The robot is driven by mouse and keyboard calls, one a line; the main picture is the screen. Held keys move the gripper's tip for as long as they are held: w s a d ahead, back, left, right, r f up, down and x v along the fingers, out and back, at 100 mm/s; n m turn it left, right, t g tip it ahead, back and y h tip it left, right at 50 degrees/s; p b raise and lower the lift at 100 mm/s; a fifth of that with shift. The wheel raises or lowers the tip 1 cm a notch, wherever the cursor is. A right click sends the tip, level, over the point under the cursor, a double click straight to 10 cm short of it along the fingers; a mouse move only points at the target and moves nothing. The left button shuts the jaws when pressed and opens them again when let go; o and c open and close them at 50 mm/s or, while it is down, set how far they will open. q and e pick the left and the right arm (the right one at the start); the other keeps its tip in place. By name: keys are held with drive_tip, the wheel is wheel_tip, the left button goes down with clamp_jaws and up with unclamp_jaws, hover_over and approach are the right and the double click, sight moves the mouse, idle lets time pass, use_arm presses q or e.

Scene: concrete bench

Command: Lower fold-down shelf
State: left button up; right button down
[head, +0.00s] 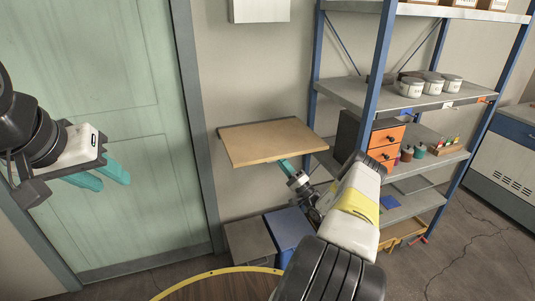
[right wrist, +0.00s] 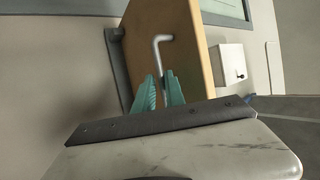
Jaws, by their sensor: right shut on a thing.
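The fold-down shelf (head: 268,140) is a light wooden board on the wall beside the green door, standing out from the wall and looking roughly level. In the right wrist view the board (right wrist: 190,62) shows its underside and a grey wall-side strip (right wrist: 116,60). A bent grey metal rod (right wrist: 163,42) shows against the underside. My right gripper (head: 285,165) is under the shelf's front right part. In the wrist view its teal fingers (right wrist: 159,90) are shut on the rod's lower end. My left gripper (head: 117,181) is open and empty in front of the door, away from the shelf.
A blue-framed rack (head: 375,60) with white pots (head: 411,87) and orange drawers (head: 385,143) stands close right of the shelf. A grey bin (head: 249,243) and a blue bin (head: 287,228) are below. A yellow-rimmed round top (head: 222,285) is in front.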

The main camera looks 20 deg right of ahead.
drive_tip(key=shift+a+f, duration=0.15)
drive_tip(key=shift+f, duration=0.65)
drive_tip(key=c, duration=1.5)
unclamp_jaws()
drive_tip(key=shift+w+f, duration=0.1)
drive_tip(key=shift+f, duration=0.05)
drive_tip(key=shift+c, duration=0.2)
drive_tip(key=shift+r, duration=0.25)
drive_tip(key=v, duration=0.7)
drive_tip(key=shift+s+d, duration=0.25)
drive_tip(key=shift+s, duration=0.1)
drive_tip(key=shift+f, duration=0.1)
